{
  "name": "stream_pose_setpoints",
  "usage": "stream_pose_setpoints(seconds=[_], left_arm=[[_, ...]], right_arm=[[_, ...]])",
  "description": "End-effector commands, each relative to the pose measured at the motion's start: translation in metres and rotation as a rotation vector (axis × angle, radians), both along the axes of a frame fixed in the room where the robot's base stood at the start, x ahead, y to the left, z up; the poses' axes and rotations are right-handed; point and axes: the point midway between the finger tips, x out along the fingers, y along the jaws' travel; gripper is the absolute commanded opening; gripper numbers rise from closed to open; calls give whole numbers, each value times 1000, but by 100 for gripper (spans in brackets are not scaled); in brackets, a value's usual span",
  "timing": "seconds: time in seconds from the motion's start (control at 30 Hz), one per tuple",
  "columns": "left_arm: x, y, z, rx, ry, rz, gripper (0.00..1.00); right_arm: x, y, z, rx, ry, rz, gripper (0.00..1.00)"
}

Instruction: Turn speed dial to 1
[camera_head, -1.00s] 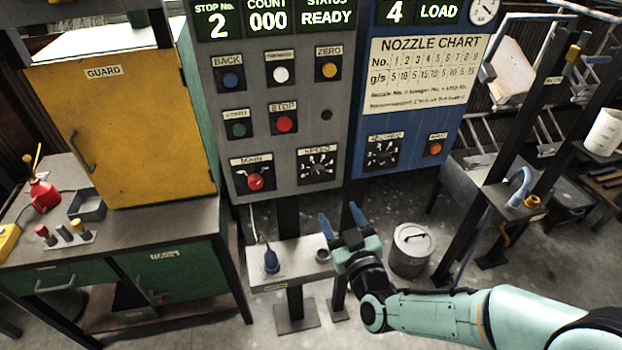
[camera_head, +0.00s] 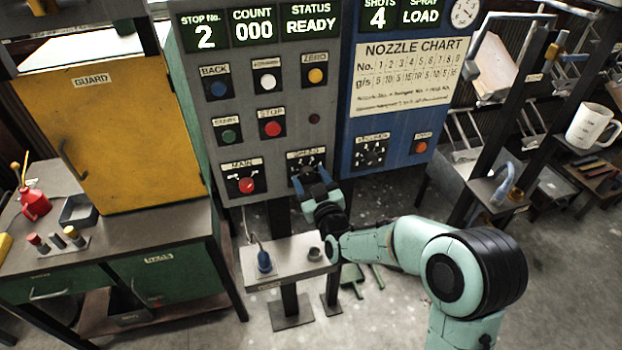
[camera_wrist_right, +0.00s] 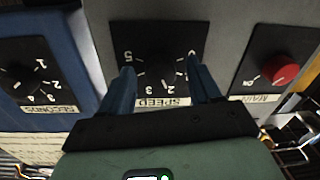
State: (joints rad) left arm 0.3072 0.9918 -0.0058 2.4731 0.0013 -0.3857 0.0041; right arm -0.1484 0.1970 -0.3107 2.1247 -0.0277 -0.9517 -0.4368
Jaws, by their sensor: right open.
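The speed dial (camera_head: 308,171) is a black knob on a dark square plate, low on the grey control panel. In the right wrist view the dial (camera_wrist_right: 158,68) appears upside down with white numerals and a SPEED label (camera_wrist_right: 162,102) beneath it. My right gripper (camera_head: 312,182) is open in front of the dial and partly covers it in the head view. In the wrist view its two blue fingers (camera_wrist_right: 160,82) stand on either side of the knob, with nothing between them clearly gripped. Whether they touch the plate cannot be told. My left gripper is not in view.
The red MAIN switch (camera_head: 246,185) is just left of the dial. The SECONDS dial (camera_head: 371,153) is to the right on the blue panel. Below is a small shelf (camera_head: 285,275) with a blue-handled item (camera_head: 264,262). A yellow guard cabinet (camera_head: 120,140) stands at left.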

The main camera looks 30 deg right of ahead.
Motion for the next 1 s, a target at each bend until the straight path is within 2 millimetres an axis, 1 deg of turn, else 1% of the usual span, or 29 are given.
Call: stream_pose_setpoints(seconds=[0.13,0.17,0.2,0.27,0.3,0.33,0.67,0.87,1.0], left_arm=[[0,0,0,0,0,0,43],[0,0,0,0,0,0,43],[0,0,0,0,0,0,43],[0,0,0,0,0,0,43],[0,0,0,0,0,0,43],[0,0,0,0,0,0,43],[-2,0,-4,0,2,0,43],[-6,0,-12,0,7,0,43],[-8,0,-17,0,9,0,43]], right_arm=[[0,0,0,0,1,0,63],[0,0,0,0,1,0,56],[0,0,0,0,1,0,43],[0,0,0,0,1,0,24],[0,0,0,0,1,0,11],[0,0,0,0,0,0,6],[-1,0,-1,-37,9,0,7],[-1,0,-1,-142,32,-1,7],[-1,0,-1,-251,59,0,7]])
